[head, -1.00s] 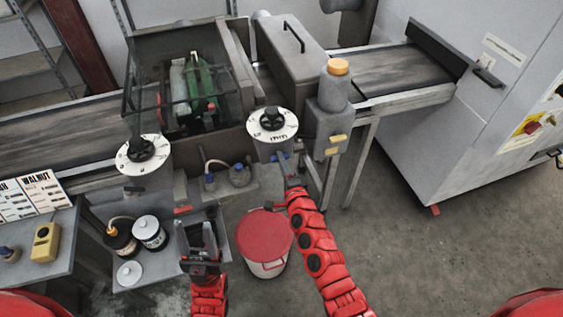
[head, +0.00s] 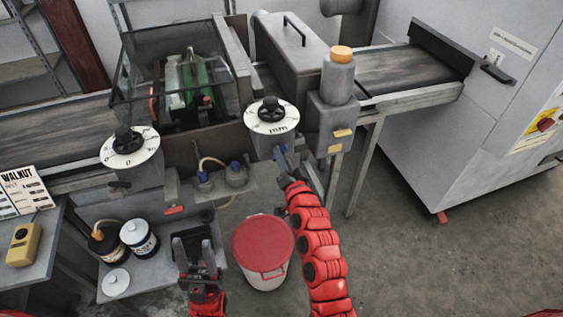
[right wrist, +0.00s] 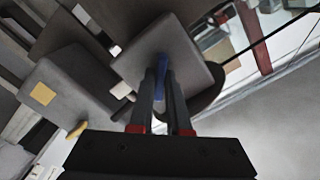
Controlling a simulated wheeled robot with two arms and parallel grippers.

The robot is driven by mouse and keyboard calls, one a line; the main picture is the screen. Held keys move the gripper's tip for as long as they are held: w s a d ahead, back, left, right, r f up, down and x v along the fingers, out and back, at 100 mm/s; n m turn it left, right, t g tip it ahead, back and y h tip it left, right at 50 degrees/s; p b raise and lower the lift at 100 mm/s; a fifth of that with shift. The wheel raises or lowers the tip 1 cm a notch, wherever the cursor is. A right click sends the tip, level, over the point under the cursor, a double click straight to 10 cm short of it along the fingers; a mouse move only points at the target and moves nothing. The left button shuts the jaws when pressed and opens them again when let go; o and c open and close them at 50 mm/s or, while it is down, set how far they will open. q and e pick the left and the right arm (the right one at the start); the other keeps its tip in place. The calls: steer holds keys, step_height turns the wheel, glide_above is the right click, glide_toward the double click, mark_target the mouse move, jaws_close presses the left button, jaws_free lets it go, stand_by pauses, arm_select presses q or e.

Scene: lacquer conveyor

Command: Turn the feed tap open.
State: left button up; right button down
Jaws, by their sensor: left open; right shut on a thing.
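The feed tap shows as a blue lever (right wrist: 163,68) under a grey box in the right wrist view. In the head view only a small blue part (head: 277,151) shows below the right dial. My right gripper (right wrist: 161,88) has its two dark fingers closed around the blue lever. In the head view this gripper (head: 284,163) reaches up to the underside of the right dial housing, and its fingertips are partly hidden. My left gripper (head: 193,243) is open and empty, low in front of the bench.
Two white dials with black knobs, a left one (head: 130,146) and a right one (head: 271,114), stand before the conveyor. A red-lidded bucket (head: 262,240) stands between my arms. Paint cans (head: 139,237) sit at left.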

steer(key=shift+f+n+b, duration=0.15)
steer(key=shift+n+b, duration=1.6)
steer(key=shift+n, duration=0.35)
steer(key=shift+f+n+b, duration=0.1)
steer(key=shift+n+b, duration=1.65)
steer(key=shift+n, duration=0.35)
steer(key=c, duration=0.9)
jaws_free()
steer(key=shift+r, duration=0.1)
steer(key=shift+s, duration=0.1)
